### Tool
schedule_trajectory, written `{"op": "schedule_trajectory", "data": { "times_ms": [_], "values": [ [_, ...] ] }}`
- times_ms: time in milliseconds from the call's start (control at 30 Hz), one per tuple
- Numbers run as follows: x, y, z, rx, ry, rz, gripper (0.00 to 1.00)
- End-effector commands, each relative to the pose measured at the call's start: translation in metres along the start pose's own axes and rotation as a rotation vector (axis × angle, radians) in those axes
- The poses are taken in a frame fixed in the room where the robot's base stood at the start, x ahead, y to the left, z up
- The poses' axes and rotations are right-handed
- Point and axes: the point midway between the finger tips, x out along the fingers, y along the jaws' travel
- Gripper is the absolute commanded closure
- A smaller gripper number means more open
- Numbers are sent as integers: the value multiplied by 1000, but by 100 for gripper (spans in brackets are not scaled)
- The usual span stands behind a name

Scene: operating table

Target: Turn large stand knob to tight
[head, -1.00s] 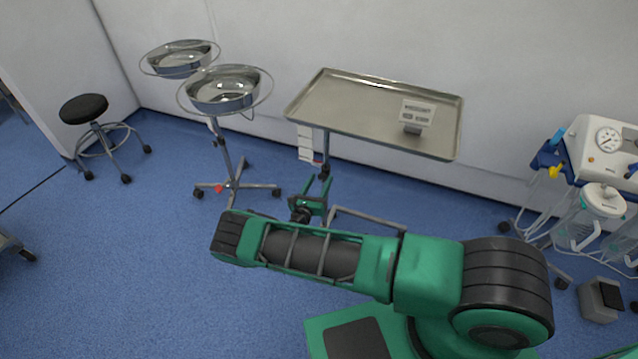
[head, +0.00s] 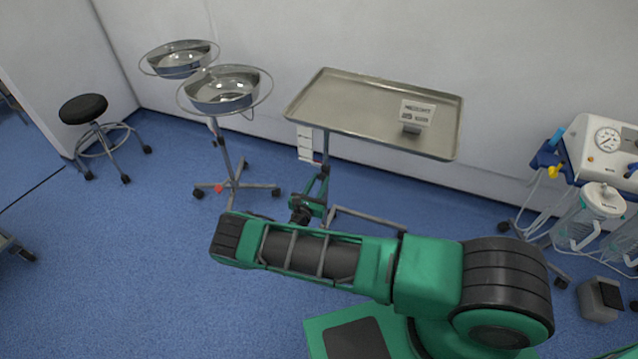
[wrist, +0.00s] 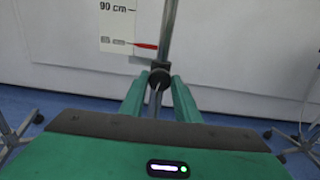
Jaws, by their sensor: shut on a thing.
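The large stand is a metal tray table (head: 372,112) on a thin pole (head: 326,148). In the wrist view its knob, a dark round piece (wrist: 159,78), sits on the pole (wrist: 168,30) between the tips of my green fingers. My gripper (wrist: 158,88) is shut on the knob. In the head view my gripper (head: 316,192) is at the pole below the tray, and the knob is hidden behind it. A red pointer (wrist: 146,46) beside the pole shows against a white card marked 90 cm (wrist: 117,25).
A double basin stand (head: 224,95) is to the left, with a black stool (head: 84,108) beyond it. A small sign (head: 416,113) stands on the tray. Medical equipment (head: 597,150) is at the right. The wall is close behind; blue floor is clear at the left front.

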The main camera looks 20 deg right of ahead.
Motion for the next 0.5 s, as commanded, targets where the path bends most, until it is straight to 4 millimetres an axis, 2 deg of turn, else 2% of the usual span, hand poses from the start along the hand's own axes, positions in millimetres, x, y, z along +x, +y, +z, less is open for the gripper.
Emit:
{"op": "schedule_trajectory", "data": {
  "times_ms": [500],
  "values": [
    [-1, 2, -1, 487, 4, 5, 93]
  ]
}}
